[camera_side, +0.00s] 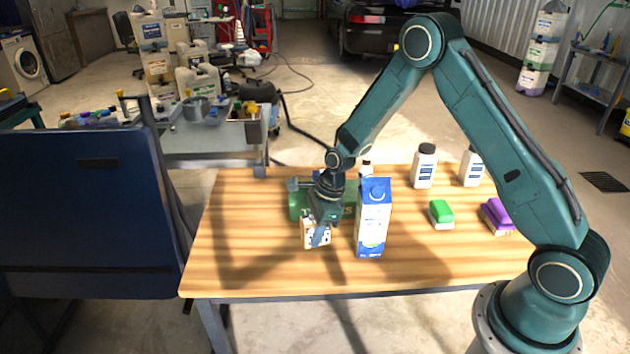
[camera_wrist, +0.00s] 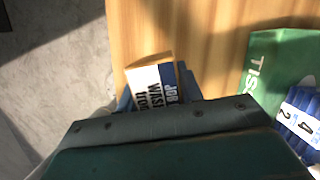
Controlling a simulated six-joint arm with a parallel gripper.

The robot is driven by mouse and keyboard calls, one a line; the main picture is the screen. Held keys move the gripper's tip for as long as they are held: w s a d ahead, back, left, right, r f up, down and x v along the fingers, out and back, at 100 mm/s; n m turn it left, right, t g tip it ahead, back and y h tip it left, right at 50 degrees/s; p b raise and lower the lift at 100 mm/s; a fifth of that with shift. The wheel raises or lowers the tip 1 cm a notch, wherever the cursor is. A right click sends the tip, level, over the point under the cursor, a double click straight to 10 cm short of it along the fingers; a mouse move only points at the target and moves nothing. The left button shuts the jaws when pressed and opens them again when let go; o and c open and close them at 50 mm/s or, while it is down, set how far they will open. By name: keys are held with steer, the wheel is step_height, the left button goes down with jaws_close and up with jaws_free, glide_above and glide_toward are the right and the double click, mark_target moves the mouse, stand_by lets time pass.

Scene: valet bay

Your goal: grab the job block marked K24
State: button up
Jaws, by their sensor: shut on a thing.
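My gripper (camera_side: 320,232) is low over the left-middle of the table, shut on a small wooden block (camera_side: 309,237) with a white and dark face. In the wrist view the held block (camera_wrist: 150,76) sits between my fingers (camera_wrist: 158,93). Its label shows "JOB" and "WASH"; the rest is hidden by my gripper, and I cannot read K24 on it. I cannot tell whether it touches the table.
A blue and white carton (camera_side: 373,222) stands close right of my gripper. A green tissue box (camera_side: 297,205) is just behind; a blue item (camera_wrist: 298,122) with figures 4 and 2 is beside it. Bottles (camera_side: 424,168) and sponges (camera_side: 441,213) are further right. The front table is clear.

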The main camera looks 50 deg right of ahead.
mark_target(313, 219)
step_height(313, 219, up, 14)
steer(key=shift+r, duration=0.25)
steer(key=shift+w, duration=0.1)
stand_by(0.6)
